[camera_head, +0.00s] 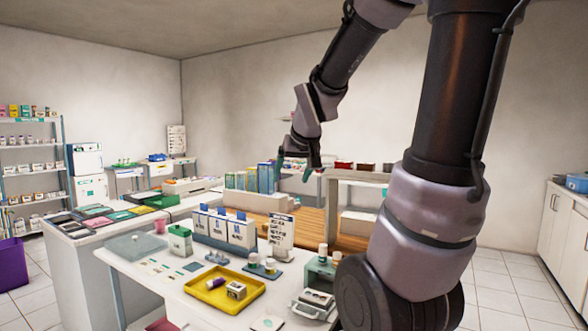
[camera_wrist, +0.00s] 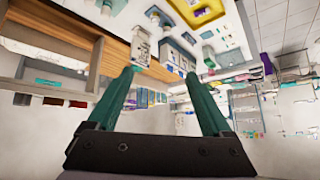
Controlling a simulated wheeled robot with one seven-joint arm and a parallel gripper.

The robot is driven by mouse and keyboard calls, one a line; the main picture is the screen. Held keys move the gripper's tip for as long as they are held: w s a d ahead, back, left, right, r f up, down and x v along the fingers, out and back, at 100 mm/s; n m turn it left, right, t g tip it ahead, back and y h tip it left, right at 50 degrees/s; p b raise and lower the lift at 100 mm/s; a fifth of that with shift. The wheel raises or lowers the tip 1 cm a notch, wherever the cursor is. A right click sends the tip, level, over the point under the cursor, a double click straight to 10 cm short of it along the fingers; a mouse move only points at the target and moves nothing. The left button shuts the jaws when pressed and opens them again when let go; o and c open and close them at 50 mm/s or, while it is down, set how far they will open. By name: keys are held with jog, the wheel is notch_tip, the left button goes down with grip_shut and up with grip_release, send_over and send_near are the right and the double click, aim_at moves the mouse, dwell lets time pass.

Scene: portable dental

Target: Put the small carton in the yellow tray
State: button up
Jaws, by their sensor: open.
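The yellow tray (camera_head: 213,299) lies on the white table in the head view. A small carton (camera_head: 236,290) with a pale label sits inside it at the right, and a purple item (camera_head: 214,283) lies inside at the left. The tray also shows at the top of the wrist view (camera_wrist: 209,14), partly cut off. My gripper (camera_head: 294,174) is up in the air, beyond and above the table. In the wrist view its two green fingers (camera_wrist: 160,73) are spread apart with nothing between them.
White boxes with blue cards (camera_head: 224,228), a standing sign (camera_head: 281,234), a green-lidded box (camera_head: 180,241) and small jars (camera_head: 270,266) surround the tray. A grey case (camera_head: 313,304) is at the right. A wooden shelf unit (camera_head: 330,225) stands behind. The table's left front is fairly clear.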

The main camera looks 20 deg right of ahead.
jog(key=s+a+r+m+y, duration=0.1)
jog(key=s+a+r, duration=0.1)
jog(key=s, duration=0.5)
jog(key=s+a+r+m+g+y, duration=0.1)
jog(key=s+a, duration=0.3)
jog(key=s, duration=0.4)
jog(key=shift+r+y, duration=0.4)
jog(key=shift+r, duration=0.15)
